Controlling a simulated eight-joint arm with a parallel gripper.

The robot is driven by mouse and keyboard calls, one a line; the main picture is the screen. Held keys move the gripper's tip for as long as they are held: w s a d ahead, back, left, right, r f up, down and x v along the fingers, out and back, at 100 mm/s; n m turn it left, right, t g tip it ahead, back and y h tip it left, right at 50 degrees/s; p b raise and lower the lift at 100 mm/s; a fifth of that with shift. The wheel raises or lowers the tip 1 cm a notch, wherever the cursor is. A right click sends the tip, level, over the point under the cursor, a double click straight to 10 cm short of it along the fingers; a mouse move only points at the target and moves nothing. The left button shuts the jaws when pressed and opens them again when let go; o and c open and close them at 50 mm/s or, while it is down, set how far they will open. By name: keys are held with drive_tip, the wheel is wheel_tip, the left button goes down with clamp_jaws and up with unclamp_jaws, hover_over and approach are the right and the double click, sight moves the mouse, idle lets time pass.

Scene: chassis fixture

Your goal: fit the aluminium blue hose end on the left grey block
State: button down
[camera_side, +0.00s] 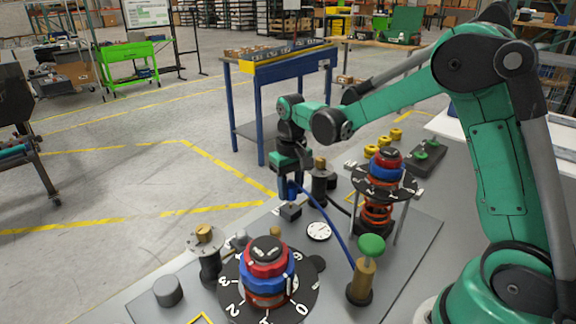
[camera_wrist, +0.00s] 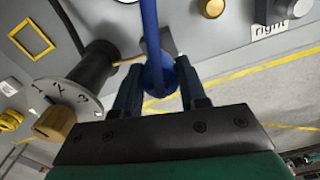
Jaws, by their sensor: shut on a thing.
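My gripper (camera_side: 293,194) is shut on the blue hose end, above the panel in the side view. In the wrist view its two fingers (camera_wrist: 160,82) stand on either side of the blue hose end (camera_wrist: 161,74). The blue hose (camera_side: 333,225) curves down right from the gripper to the brass post with a green knob. A small dark grey block (camera_side: 290,212) sits just below the gripper. It is partly hidden behind the hose in the wrist view (camera_wrist: 170,42). I cannot tell whether hose end and block touch, or whether this block is the left one.
A red and blue knob stack (camera_side: 267,258) on a numbered dial stands in front. A second stack (camera_side: 385,172) stands at right behind. A white gauge (camera_side: 318,231) lies beside the block. A dark post with a brass top (camera_side: 320,180) stands close to the gripper's right.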

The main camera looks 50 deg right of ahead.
drive_tip(key=shift+f, duration=0.15)
drive_tip(key=shift+f, duration=0.8)
drive_tip(key=shift+f, duration=0.3)
idle(0.8)
drive_tip(key=shift+c, duration=2.1)
unclamp_jaws()
drive_tip(key=shift+r, duration=3.45)
